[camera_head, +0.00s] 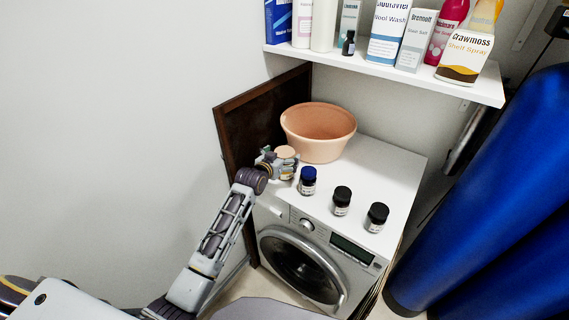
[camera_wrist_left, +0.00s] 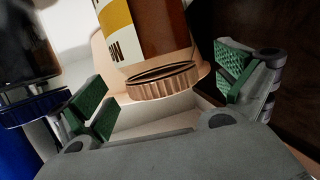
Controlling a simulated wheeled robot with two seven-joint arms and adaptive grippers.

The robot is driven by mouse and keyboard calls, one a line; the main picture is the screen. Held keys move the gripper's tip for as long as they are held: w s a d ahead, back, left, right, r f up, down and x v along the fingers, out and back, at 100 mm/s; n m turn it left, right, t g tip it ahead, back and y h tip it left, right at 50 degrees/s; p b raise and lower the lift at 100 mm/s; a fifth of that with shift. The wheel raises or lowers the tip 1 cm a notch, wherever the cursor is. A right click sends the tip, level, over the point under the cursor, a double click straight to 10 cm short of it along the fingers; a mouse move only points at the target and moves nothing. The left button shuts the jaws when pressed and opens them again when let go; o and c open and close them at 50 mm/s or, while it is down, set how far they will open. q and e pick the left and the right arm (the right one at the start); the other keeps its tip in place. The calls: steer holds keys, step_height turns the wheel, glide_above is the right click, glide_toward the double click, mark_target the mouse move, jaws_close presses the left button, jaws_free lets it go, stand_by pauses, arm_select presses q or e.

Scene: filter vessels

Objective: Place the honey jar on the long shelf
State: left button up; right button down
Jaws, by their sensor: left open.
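The honey jar (camera_head: 287,153), with a pale copper lid, stands on the washing machine's left front top, partly hidden by my left gripper (camera_head: 279,163). In the left wrist view the jar (camera_wrist_left: 158,35) shows amber glass, a white and yellow label and a ridged copper lid. My left gripper (camera_wrist_left: 166,92) is open, with one green-padded finger on each side of the jar; I cannot tell whether either pad touches it. The long white shelf (camera_head: 485,89) is on the wall above the machine. My right gripper is not in view.
A blue-lidded bottle (camera_head: 308,181) stands close beside the jar. Two black-lidded bottles (camera_head: 342,201) (camera_head: 377,217) stand farther right. A peach basin (camera_head: 318,133) is behind. Bottles and boxes crowd the shelf; its right end is bare. A brown panel (camera_head: 250,120) is left of the machine.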

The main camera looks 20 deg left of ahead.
arm_select(q)
steer(key=shift+x, duration=1.1)
steer(key=c, duration=1.7)
steer(key=shift+r, duration=0.1)
steer(key=shift+c, duration=0.7)
steer(key=shift+r, duration=5)
